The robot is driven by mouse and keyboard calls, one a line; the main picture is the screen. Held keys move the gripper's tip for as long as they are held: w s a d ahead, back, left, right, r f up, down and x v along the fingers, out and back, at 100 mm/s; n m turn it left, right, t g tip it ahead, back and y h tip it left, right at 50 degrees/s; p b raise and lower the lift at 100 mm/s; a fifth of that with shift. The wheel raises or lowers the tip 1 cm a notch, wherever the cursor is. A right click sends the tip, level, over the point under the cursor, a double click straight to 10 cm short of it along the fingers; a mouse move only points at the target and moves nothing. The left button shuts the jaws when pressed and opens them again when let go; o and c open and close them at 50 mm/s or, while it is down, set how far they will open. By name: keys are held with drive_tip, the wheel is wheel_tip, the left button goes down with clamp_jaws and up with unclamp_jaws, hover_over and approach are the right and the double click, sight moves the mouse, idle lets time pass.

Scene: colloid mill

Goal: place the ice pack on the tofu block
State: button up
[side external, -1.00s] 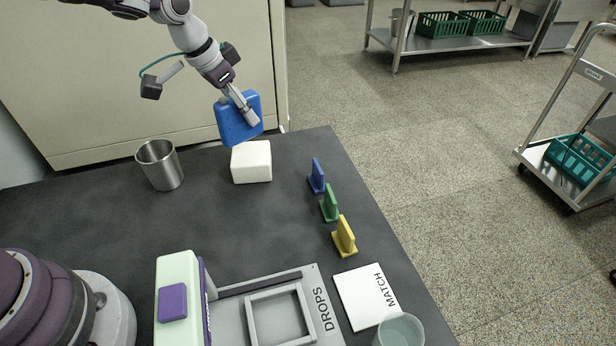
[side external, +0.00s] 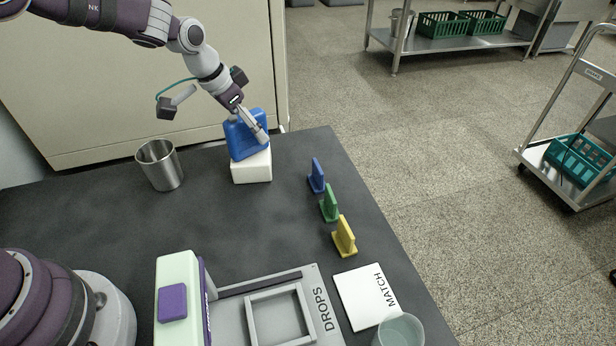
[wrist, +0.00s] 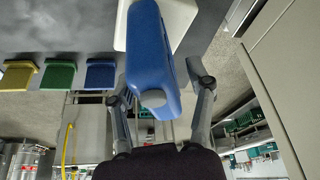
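The blue ice pack (side external: 243,136) is tilted, with its lower edge at the top of the white tofu block (side external: 252,168). I cannot tell how firmly it touches. In the wrist view the ice pack (wrist: 152,62) lies between the two fingers of my gripper (wrist: 160,85). The tofu block (wrist: 183,18) shows behind it, partly hidden.
A steel cup (side external: 159,165) stands left of the tofu. Blue (side external: 317,177), green (side external: 330,204) and yellow (side external: 345,238) upright markers stand to its right. A mill-side device (side external: 182,300), a MATCH card (side external: 362,296) and a clear cup (side external: 400,331) are nearer the camera. The middle table is clear.

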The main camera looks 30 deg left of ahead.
drive_tip(key=v, duration=1.2)
drive_tip(key=s+r+n+t+y, duration=0.1)
drive_tip(key=s+n, duration=0.3)
drive_tip(key=s, duration=1.3)
drive_tip(key=shift+s+a+r+n+y, duration=0.3)
drive_tip(key=shift+a+r+y, duration=0.1)
drive_tip(key=shift+r, duration=0.25)
